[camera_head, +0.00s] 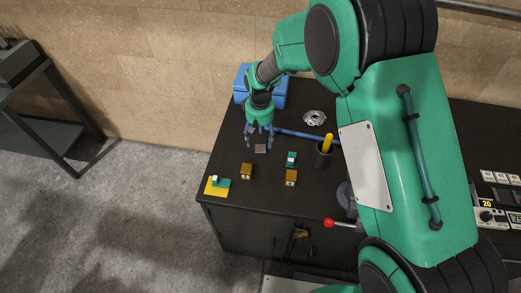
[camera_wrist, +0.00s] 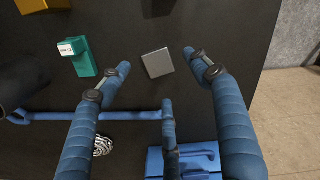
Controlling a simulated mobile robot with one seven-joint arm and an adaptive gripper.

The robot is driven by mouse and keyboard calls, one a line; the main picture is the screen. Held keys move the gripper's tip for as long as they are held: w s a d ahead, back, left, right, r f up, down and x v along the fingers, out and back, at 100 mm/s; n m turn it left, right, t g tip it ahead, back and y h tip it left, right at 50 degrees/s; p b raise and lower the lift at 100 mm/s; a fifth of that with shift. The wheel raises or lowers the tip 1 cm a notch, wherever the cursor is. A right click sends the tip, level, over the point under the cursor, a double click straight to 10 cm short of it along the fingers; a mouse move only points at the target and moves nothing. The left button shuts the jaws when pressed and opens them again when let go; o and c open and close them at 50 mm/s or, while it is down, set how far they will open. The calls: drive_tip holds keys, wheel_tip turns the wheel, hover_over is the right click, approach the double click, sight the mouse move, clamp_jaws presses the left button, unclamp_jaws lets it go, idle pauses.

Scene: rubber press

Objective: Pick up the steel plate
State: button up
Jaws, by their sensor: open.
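The steel plate (camera_head: 261,149) is a small grey square lying flat on the black table, just below my gripper in the head view. In the wrist view the steel plate (camera_wrist: 158,62) lies between the tips of my fingers, slightly beyond them, with clear gaps on both sides. My gripper (camera_head: 259,133) has slim blue fingers spread wide and points down over the table. In the wrist view my gripper (camera_wrist: 160,75) is open and empty. The third finger shows below the plate in that view. I cannot tell the exact height above the plate.
A teal block with a white label (camera_head: 291,159) and two brass blocks (camera_head: 246,171) stand nearby. A yellow plate with a green piece (camera_head: 216,185) lies at the left corner.

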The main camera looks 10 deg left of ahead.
sight(261, 148)
drive_tip(key=shift+d+f+b, duration=0.1)
drive_tip(key=shift+f+b, duration=0.3)
drive_tip(key=shift+f, duration=2.25)
clamp_jaws()
